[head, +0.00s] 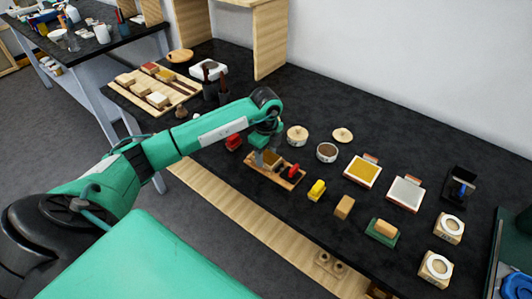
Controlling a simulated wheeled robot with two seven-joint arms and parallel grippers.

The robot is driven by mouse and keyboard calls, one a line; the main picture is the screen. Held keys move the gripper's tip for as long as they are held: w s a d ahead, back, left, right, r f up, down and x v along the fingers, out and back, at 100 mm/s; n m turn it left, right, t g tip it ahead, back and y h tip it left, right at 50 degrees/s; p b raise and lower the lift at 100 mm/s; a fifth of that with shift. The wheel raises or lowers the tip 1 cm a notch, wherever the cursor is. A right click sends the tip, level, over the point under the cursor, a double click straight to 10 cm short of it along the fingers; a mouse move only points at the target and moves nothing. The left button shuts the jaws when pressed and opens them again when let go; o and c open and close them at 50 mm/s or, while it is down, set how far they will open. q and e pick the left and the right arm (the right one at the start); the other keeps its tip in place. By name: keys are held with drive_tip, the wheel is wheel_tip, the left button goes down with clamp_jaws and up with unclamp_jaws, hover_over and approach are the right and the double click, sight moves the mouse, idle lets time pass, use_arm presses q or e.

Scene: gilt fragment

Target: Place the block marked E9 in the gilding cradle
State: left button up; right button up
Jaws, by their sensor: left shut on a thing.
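My left gripper (266,158) points down at a low wooden holder in the middle of the dark table. It is shut on a tan wooden block (273,161), which is partly hidden by the fingers. The block is at the holder, but I cannot tell whether it rests in it. The holder looks like the gilding cradle (260,175) and has a red part (292,171) at its right side. No E9 mark is readable on any block. My right gripper is not in view.
Right of the holder are a yellow object (317,190), another tan block (344,207) and a green base (381,239) with a block on it. Round pots (327,153) and flat trays (405,194) stand behind. A board of blocks (125,91) lies far left.

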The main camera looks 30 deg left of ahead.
sight(266, 156)
use_arm(q)
drive_tip(key=o, duration=1)
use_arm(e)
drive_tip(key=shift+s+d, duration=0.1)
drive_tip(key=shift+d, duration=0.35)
use_arm(q)
drive_tip(key=shift+r, duration=0.45)
wheel_tip(266, 156, up, 11)
drive_tip(key=shift+r+b, duration=0.15)
drive_tip(key=shift+b, duration=1)
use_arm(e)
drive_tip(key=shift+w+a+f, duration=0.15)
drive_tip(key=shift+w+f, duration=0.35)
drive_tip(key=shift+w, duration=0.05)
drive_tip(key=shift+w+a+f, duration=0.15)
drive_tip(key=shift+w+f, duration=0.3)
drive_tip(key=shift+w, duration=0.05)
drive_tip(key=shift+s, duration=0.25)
